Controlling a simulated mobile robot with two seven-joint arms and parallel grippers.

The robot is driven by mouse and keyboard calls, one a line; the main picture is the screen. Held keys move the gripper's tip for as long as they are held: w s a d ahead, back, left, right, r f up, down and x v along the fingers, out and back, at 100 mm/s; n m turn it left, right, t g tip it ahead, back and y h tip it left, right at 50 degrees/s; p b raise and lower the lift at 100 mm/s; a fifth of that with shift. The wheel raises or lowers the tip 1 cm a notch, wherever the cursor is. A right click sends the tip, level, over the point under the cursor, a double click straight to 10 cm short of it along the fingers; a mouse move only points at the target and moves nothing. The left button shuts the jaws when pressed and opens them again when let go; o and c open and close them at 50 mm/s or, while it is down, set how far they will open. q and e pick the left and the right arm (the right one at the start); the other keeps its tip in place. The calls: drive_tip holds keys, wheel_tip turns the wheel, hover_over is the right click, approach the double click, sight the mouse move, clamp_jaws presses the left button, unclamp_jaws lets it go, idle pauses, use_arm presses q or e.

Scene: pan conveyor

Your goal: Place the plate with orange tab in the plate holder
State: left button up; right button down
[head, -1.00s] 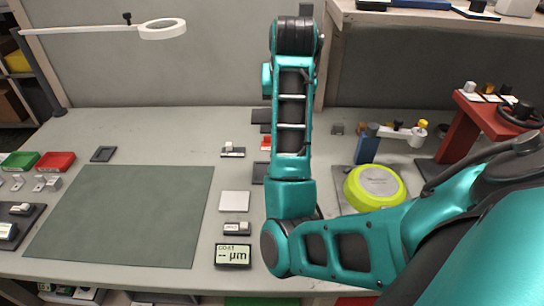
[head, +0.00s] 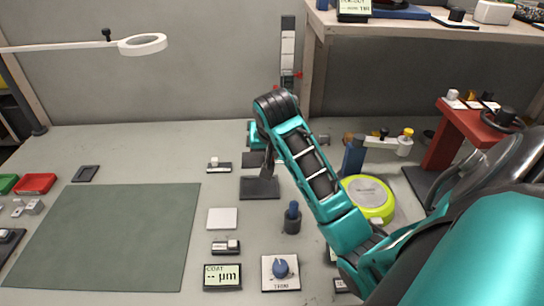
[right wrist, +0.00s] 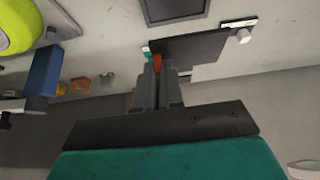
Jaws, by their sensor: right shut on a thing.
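My right gripper (right wrist: 158,78) is shut on the orange tab (right wrist: 158,62) at the edge of a dark flat plate (right wrist: 200,46) in the right wrist view. I cannot tell whether this plate touches the bench. In the head view the right gripper (head: 268,166) points down over the back middle of the bench, and the dark plate (head: 250,160) shows partly behind it. A dark, shallow, square rimmed piece (head: 260,188) lies just nearer to me; it also shows in the right wrist view (right wrist: 175,10). I cannot tell which thing is the plate holder. My left gripper is out of view.
A dark strip with a white block (head: 219,166) lies left of the plate. A lime round pan (head: 370,198) and a blue post (head: 353,157) stand to the right. A knob box (head: 281,272) and gauge (head: 222,277) are in front. The green mat (head: 110,240) is clear.

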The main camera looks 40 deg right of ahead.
wheel_tip(320, 180, down, 9)
idle(0.4)
drive_tip(key=shift+f, duration=0.1)
drive_tip(key=c, duration=1.3)
unclamp_jaws()
drive_tip(key=shift+o, duration=0.2)
drive_tip(key=shift+r, duration=0.3)
drive_tip(key=v, duration=1.1)
drive_tip(key=shift+s+a+r, duration=0.15)
drive_tip(key=shift+s+r, duration=0.05)
drive_tip(key=shift+r, duration=0.1)
